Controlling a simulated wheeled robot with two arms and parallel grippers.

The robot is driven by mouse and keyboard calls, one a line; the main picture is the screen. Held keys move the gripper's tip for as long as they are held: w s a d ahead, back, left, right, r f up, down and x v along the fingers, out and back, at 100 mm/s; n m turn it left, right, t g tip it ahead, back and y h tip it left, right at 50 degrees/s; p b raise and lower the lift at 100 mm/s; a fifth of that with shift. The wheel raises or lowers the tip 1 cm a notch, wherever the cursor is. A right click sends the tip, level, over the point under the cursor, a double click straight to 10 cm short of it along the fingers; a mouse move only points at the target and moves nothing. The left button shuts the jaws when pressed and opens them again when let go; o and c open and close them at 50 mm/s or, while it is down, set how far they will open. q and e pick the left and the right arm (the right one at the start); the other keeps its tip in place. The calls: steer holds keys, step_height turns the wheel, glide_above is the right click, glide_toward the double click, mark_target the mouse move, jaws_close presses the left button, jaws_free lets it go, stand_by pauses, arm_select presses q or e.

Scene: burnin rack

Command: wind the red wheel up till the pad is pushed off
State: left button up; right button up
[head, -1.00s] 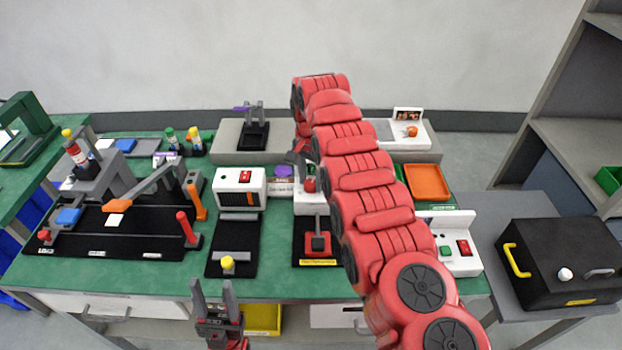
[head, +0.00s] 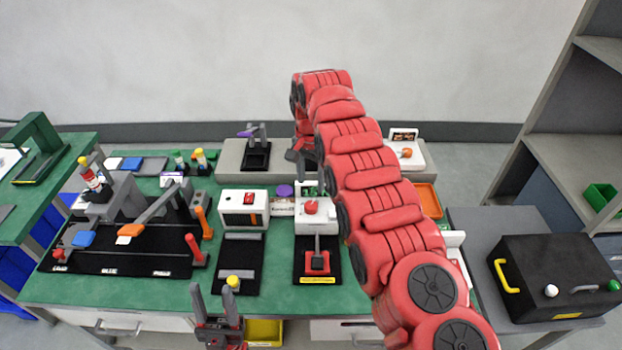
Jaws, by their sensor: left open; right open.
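A round red knob (head: 311,207) sits on top of a white block (head: 318,221) at the middle of the bench. It may be the red wheel, but I cannot make out a rim or spokes. I cannot tell which part is the pad. My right gripper (head: 302,165) is open and empty, with its dark fingers behind and above the white block, apart from the knob. My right arm hides part of the area to the right. My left gripper (head: 215,300) is open and empty at the bench's front edge, fingers pointing up.
In front of the white block, a black mat (head: 302,270) bears a red base with a grey stick (head: 317,262). A white box (head: 243,209) stands to the left. Further left is a long black board (head: 120,262) with levers. A black case (head: 560,280) stands at the right.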

step_height(320, 180, up, 9)
steer(key=p, duration=0.7)
steer(key=shift+f, duration=0.15)
